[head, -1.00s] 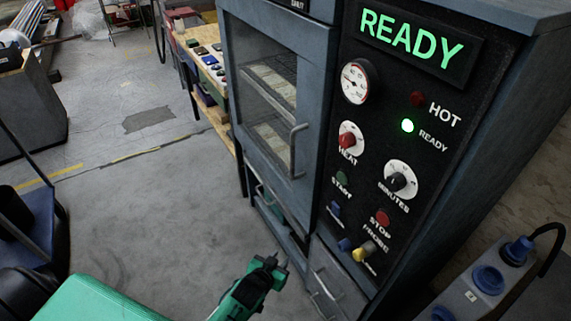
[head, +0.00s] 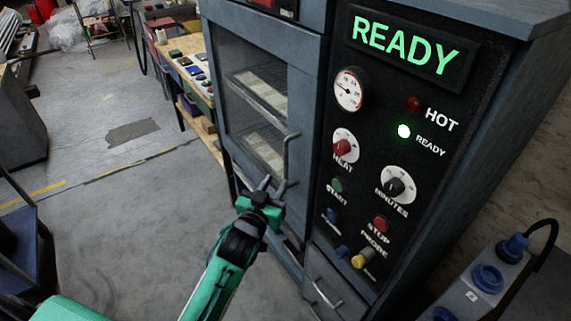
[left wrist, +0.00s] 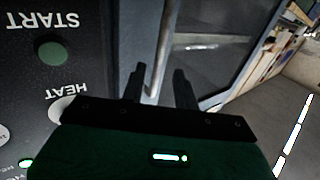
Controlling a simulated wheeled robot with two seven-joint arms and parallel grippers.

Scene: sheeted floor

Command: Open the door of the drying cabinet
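The drying cabinet's door (head: 225,125) is a blue-grey frame with a dark glass window, and it looks shut. Racks show through the glass. Its upright bar handle (head: 287,155) is on the right side of the door, and it also shows in the left wrist view (left wrist: 162,45). My left gripper (head: 272,183) is at the handle's lower end with its fingers apart. In the left wrist view the bar runs between the two fingers (left wrist: 158,88), and gaps show on both sides. I cannot tell how deep the bar sits between them. My right gripper is not in view.
The control panel (head: 385,190) right of the door has knobs, buttons and a lit READY sign (head: 405,45). A workbench (head: 185,75) with small items stands left of the cabinet. A power strip (head: 485,285) is at the lower right. The floor (head: 130,220) left of the door is clear.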

